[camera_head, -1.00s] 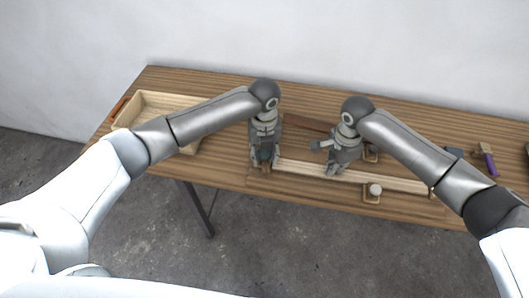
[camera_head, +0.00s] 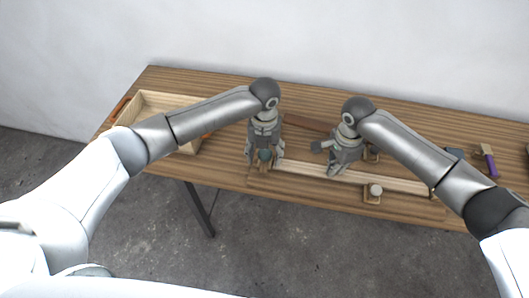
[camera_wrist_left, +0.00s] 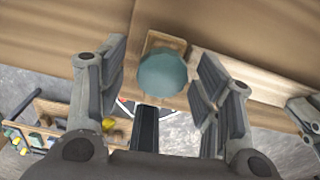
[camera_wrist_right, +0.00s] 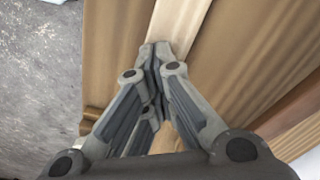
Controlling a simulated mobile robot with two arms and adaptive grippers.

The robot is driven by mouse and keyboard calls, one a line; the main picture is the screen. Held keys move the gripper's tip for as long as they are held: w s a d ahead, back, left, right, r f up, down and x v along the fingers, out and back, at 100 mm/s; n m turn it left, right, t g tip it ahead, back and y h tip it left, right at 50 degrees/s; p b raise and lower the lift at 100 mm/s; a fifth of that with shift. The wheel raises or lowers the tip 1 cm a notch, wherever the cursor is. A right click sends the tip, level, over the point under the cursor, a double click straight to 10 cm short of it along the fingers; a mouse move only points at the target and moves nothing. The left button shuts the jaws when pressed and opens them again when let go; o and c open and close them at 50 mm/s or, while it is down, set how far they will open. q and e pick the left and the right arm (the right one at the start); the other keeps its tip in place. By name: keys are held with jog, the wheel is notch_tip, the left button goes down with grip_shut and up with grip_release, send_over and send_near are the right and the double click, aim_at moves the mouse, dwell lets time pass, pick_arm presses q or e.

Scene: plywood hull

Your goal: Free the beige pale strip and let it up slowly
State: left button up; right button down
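The beige pale strip (camera_head: 392,182) lies along the front of the bench, and it also shows in the left wrist view (camera_wrist_left: 240,72) and the right wrist view (camera_wrist_right: 178,22). A clamp with a round teal knob (camera_wrist_left: 163,73) is at the strip's left end. My left gripper (camera_head: 264,160) is open, its fingers apart on either side of this knob. My right gripper (camera_wrist_right: 156,47) has its fingertips together, on or just over the strip; I cannot tell whether they touch it. A second clamp with a whitish knob (camera_head: 375,190) is at the strip's front edge, right of my right gripper.
A shallow wooden tray (camera_head: 150,100) stands at the bench's left end. A purple-handled tool (camera_head: 491,165) lies at the right. A dark brown strip (camera_head: 307,122) lies behind the grippers. Part of another clamp (camera_head: 373,153) shows behind my right gripper.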

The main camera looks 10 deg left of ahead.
jog(key=shift+s+f, duration=0.1)
jog(key=shift+f, duration=0.05)
pick_arm(q)
jog(key=shift+r, duration=3.45)
jog(key=shift+r+p, duration=0.35)
jog(key=shift+p, duration=0.05)
pick_arm(e)
jog(key=shift+r, duration=0.35)
pick_arm(q)
jog(key=shift+r+p, duration=0.35)
pick_arm(e)
jog(key=shift+r, duration=0.35)
pick_arm(q)
jog(key=shift+r+p, duration=2.15)
pick_arm(e)
jog(key=shift+r, duration=1.9)
pick_arm(q)
jog(key=shift+r+p, duration=0.65)
pick_arm(e)
jog(key=shift+r, duration=0.55)
pick_arm(q)
notch_tip(320, 180, up, 6)
jog(key=p, duration=0.6)
send_over(265, 153)
pick_arm(e)
notch_tip(265, 153, up, 5)
jog(key=shift+f, duration=0.1)
